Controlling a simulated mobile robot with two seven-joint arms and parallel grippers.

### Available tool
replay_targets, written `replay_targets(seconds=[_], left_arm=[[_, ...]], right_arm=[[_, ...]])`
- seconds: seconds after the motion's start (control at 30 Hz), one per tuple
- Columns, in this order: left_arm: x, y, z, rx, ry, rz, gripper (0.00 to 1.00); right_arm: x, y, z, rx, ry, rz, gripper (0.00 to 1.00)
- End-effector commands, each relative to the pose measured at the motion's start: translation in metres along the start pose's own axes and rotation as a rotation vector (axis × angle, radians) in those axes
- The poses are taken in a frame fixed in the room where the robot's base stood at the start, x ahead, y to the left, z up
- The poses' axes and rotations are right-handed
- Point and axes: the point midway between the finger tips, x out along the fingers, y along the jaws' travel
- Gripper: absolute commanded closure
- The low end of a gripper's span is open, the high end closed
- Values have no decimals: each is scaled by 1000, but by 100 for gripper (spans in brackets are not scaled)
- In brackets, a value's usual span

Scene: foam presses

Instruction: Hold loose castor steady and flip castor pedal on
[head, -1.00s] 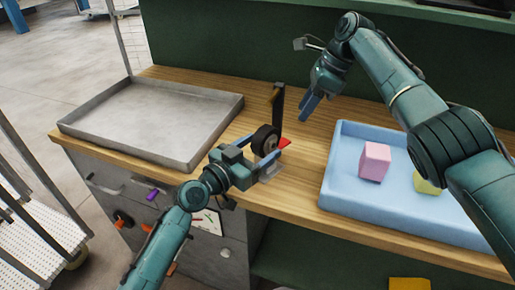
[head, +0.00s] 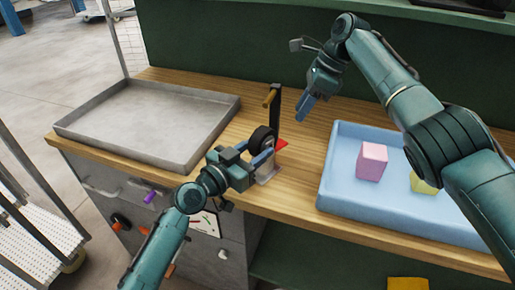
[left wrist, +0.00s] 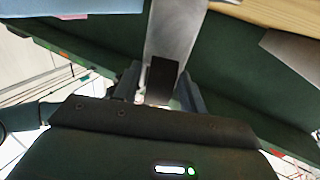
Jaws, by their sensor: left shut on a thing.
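The castor has a black wheel (head: 262,139) near the front edge of the wooden bench, with a pale grey metal part (head: 266,172) below it. A red piece (head: 281,144) shows just right of the wheel; I cannot tell whether it is the pedal. My left gripper (head: 262,158) is at the castor, shut on part of it. In the left wrist view, a grey metal strip (left wrist: 176,30) and a dark block (left wrist: 163,82) show at the fingers (left wrist: 162,92). My right gripper (head: 306,108) hangs apart, right of the castor; its finger gap is unclear.
A black post (head: 276,108) with a tan piece (head: 269,98) stands behind the wheel. An empty grey tray (head: 150,118) lies left. A blue tray (head: 333,180) at right holds a pink block (head: 371,161) and a yellow block (head: 424,183).

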Motion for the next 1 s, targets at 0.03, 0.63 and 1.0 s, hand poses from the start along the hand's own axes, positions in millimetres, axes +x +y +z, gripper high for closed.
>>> replay_targets(seconds=[0.03,0.63,1.0], left_arm=[[0,0,0,0,-1,0,96],[0,0,0,0,-1,0,96],[0,0,0,0,-1,0,96]], right_arm=[[0,0,0,-14,-2,-3,73],[-15,2,-13,-1300,3,-302,100],[-32,34,-21,-2190,254,-499,100]])
